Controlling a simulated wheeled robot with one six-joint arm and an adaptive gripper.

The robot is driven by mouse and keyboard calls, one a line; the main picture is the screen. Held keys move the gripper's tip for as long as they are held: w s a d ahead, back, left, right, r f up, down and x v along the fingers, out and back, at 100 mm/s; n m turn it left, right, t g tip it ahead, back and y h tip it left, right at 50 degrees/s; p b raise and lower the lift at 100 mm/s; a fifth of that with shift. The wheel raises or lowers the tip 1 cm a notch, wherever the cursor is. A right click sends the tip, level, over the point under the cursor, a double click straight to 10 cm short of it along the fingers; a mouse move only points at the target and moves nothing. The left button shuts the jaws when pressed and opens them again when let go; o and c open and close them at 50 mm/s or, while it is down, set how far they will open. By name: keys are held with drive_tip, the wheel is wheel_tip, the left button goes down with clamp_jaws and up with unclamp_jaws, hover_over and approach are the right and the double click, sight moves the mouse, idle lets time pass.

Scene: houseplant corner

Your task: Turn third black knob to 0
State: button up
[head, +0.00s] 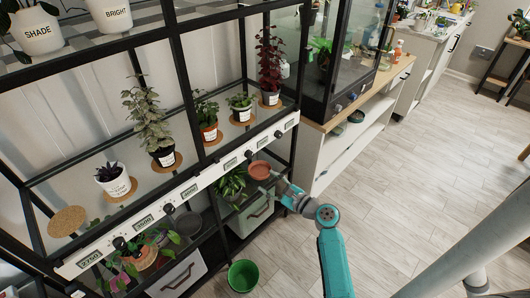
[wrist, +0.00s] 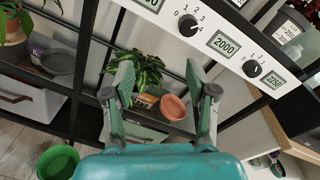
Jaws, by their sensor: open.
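A white control strip (head: 203,182) runs along the shelf front, with black knobs and small displays alternating. Clear knobs in the head view include a left one (head: 120,243), another to its right (head: 168,208) and one further right (head: 248,154); I cannot tell for sure which is the third. In the wrist view a black knob (wrist: 188,25) has a scale from 0 to 4, and another knob (wrist: 252,68) sits beyond a 2000 display (wrist: 224,44). My gripper (wrist: 158,90) is open and empty, below and in front of the strip, apart from the knobs.
A terracotta saucer (head: 259,170) and a leafy plant (wrist: 140,70) are on the lower shelf behind my gripper. A green bucket (head: 243,276) stands on the floor. Potted plants stand above the strip. Leaves (head: 137,262) crowd its left end. Floor to the right is clear.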

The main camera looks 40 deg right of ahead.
sight(252, 156)
drive_tip(key=shift+m+t, duration=0.3)
drive_tip(key=shift+m, duration=0.2)
drive_tip(key=w+d, duration=0.1)
drive_tip(key=w, duration=0.2)
drive_tip(key=w+d+r, duration=0.1)
drive_tip(key=w, duration=0.3)
drive_tip(key=w+r, duration=0.1)
drive_tip(key=w, duration=0.3)
drive_tip(key=shift+w+d+r, duration=0.15)
drive_tip(key=shift+w+d, duration=0.05)
drive_tip(key=shift+d, duration=0.2)
clamp_jaws()
